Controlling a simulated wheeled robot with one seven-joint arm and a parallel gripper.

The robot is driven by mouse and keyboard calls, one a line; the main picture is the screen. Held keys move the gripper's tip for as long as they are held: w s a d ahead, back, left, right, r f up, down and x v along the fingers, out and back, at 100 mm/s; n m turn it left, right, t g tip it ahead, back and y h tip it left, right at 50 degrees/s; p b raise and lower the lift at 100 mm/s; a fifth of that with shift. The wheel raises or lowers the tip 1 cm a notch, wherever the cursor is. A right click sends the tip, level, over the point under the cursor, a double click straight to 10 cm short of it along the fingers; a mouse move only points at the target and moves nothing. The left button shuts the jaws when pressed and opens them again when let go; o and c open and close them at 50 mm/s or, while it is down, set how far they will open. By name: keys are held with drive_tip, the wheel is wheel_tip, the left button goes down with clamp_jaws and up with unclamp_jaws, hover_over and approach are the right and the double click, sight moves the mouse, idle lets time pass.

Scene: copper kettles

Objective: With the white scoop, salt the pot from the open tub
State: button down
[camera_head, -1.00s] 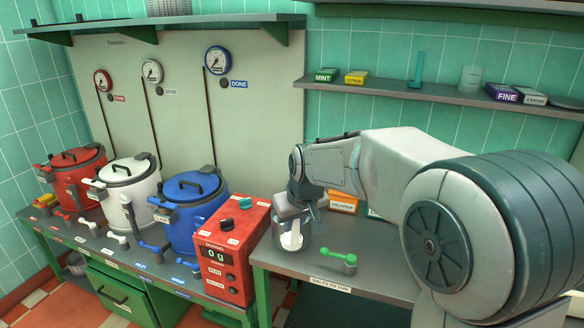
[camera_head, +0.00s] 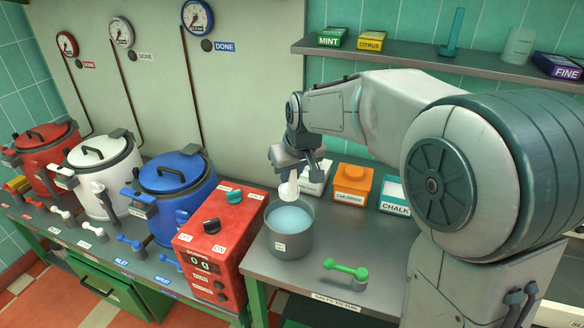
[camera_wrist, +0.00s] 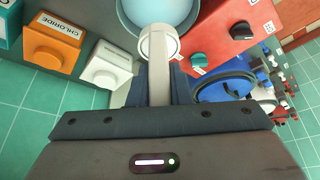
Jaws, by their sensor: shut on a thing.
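My gripper (camera_head: 297,160) is shut on the white scoop (camera_head: 288,188). In the wrist view the scoop (camera_wrist: 158,45) points away from the jaws, its round white end at the pot's edge. The grey pot (camera_head: 290,247) holds pale blue liquid and stands on the bench below the scoop; its rim also shows in the wrist view (camera_wrist: 124,18). The chalk tub (camera_head: 391,194), teal and white, appears open. The orange chloride tub (camera_head: 352,186) and the white tub (camera_head: 316,180) have knobbed lids. I cannot tell whether the scoop holds anything.
A red dosing box (camera_head: 215,245) stands close left of the pot. Blue (camera_head: 175,190), white (camera_head: 103,170) and red (camera_head: 45,155) kettles line the left. A shelf (camera_head: 430,62) crosses above.

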sight(293, 200)
drive_tip(key=shift+f+b, duration=3.05)
drive_tip(key=shift+f, duration=1.2)
drive_tip(key=shift+f+b, duration=0.8)
drive_tip(key=shift+f, duration=0.15)
drive_tip(key=shift+r, duration=0.1)
drive_tip(key=shift+r+p, duration=3.55)
drive_tip(key=shift+r, duration=1.45)
